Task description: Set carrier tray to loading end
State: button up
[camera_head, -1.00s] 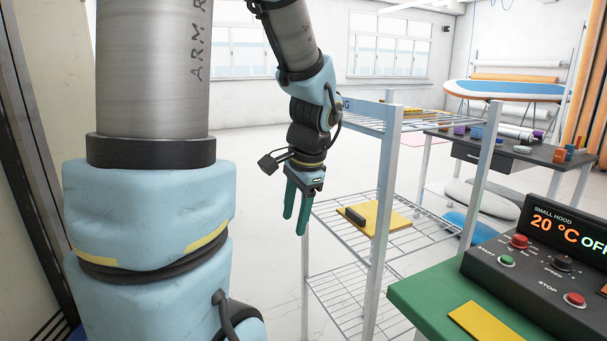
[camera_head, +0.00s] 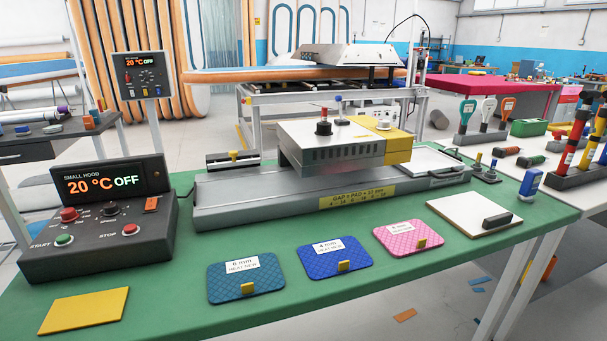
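A long grey bench machine stands on the green table, with a low rail bed (camera_head: 250,205) running left to right. My gripper is outside the present view.
The control box (camera_head: 100,215) reads SMALL HOOD 20 °C OFF. Blue-green (camera_head: 245,278), blue (camera_head: 333,257) and pink (camera_head: 408,238) pads lie along the front of the green table (camera_head: 190,322). A white board with a black grip (camera_head: 475,212) lies front right. A yellow plate (camera_head: 84,311) lies front left.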

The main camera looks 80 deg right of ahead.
aim_at(426, 161)
jog(key=k+l, duration=0.8)
jog(key=k+l+z, duration=0.15)
jog(key=k+l, duration=0.65)
jog(key=l, duration=0.15)
jog(key=z, duration=0.4)
jog(key=l+z, duration=0.15)
jog(key=z, duration=0.3)
jog(key=k+l+z, duration=0.1)
jog(key=z, duration=0.7)
